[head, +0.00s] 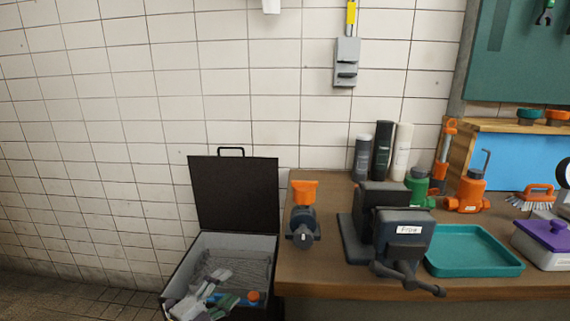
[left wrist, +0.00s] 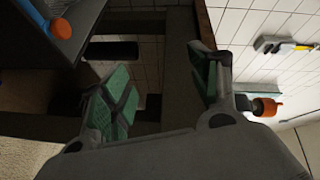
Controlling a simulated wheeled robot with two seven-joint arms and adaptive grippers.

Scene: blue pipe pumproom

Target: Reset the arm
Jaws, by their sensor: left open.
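My left gripper (head: 227,287) reaches in at the lower left of the head view, over or in front of the open black case (head: 237,195). Its jaws are open with nothing between them. In the left wrist view the two green-padded fingers of the left gripper (left wrist: 160,78) stand well apart. My right gripper and arm are in neither view.
A blue tool with an orange end (head: 253,295) lies in the case. The wooden bench (head: 330,279) right of it carries an orange-topped device (head: 303,215), a dark vise (head: 405,232) and a teal tray (head: 475,252). Bare tiled wall fills the left.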

